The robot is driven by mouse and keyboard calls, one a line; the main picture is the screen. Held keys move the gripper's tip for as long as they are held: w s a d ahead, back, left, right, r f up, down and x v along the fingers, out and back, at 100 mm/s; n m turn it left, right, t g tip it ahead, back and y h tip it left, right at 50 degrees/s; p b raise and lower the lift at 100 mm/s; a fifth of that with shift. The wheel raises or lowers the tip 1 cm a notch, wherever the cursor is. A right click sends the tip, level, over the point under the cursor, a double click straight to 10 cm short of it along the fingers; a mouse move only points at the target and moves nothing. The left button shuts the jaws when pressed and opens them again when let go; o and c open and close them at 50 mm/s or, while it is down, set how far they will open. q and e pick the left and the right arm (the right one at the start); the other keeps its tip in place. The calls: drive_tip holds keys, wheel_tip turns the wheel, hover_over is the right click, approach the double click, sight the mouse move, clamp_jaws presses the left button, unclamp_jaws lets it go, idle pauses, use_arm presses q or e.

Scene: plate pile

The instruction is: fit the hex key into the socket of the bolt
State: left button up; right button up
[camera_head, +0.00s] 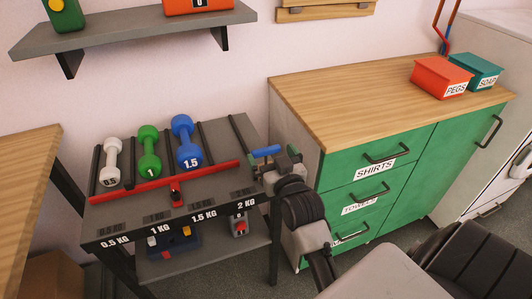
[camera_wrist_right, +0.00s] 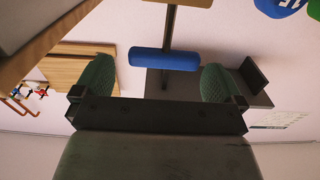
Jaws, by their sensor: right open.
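I cannot make out a hex key for certain. A blue cylinder like a handle (camera_head: 266,151) is at the right end of the rack table. It also shows in the right wrist view (camera_wrist_right: 165,59), between the green finger pads and beyond them, with a dark bar behind it. My right gripper (camera_head: 278,162) is open around or just short of it; I cannot tell if they touch. A red bar (camera_head: 210,175) lies across the front of the dumbbell slots, with a small dark red fitting (camera_head: 176,192) below its middle. No bolt socket can be made out. My left gripper is not in view.
White (camera_head: 111,163), green (camera_head: 149,152) and blue (camera_head: 186,142) dumbbells stand in the rack behind the red bar. A green drawer cabinet (camera_head: 345,175) is close on the right. A grey wall shelf (camera_head: 130,28) hangs above. A wooden table (camera_head: 25,165) is at left.

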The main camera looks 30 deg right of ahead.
drive_tip(key=x, duration=0.5)
drive_tip(key=shift+a+r, duration=0.15)
drive_tip(key=shift+a, duration=0.1)
drive_tip(key=shift+c, duration=0.6)
drive_tip(key=c, duration=0.7)
drive_tip(key=shift+o, duration=0.2)
wheel_tip(320, 180, up, 9)
drive_tip(key=p, duration=0.1)
drive_tip(key=shift+p, duration=0.35)
drive_tip(key=shift+r, duration=0.55)
